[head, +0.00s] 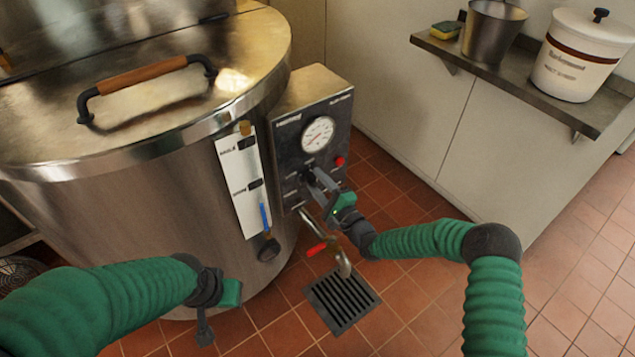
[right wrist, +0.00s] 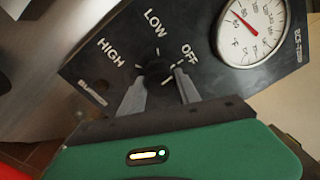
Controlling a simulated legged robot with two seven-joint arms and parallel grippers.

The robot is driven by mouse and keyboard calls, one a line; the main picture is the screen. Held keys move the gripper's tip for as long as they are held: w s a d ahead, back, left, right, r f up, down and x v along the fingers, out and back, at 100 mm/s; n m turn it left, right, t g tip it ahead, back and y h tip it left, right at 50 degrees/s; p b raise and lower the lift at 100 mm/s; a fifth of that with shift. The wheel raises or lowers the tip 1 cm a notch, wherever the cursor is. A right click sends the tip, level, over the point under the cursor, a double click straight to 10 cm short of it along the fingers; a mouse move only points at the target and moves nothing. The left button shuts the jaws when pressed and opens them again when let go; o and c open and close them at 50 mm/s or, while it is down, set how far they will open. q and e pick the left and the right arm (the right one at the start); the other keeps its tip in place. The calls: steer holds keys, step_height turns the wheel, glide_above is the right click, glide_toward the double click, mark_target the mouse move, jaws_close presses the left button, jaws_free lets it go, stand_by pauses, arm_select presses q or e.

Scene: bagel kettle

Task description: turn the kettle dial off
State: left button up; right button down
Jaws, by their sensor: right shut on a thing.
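The large steel kettle (head: 160,190) stands at the left of the head view, with a dark control box (head: 312,110) on its right side. The right wrist view shows the box face with the words HIGH, LOW and OFF around a black dial (right wrist: 156,70). My right gripper (head: 312,178) is at the box front below the gauge. In the right wrist view its two fingers (right wrist: 158,88) are on either side of the dial, shut on it.
A round gauge (head: 318,134) and a red light (head: 340,160) are on the box. A drain tap with a red handle (head: 317,249) sits below, above a floor grate (head: 341,300). A wall shelf (head: 500,75) holds a pot (head: 490,32) and a white crock (head: 575,60).

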steer(key=shift+d+f+m, duration=0.2)
steer(key=shift+m, duration=0.4)
steer(key=c, duration=1.3)
jaws_free()
steer(key=o, duration=0.4)
steer(key=shift+w+f, duration=0.1)
steer(key=shift+w, duration=0.05)
steer(key=shift+o, duration=0.2)
steer(key=shift+s, duration=0.2)
steer(key=p+v, duration=0.4)
steer(key=v, duration=1.2)
steer(key=shift+s+p, duration=0.3)
steer(key=shift+p, duration=0.1)
steer(key=shift+d, duration=0.15)
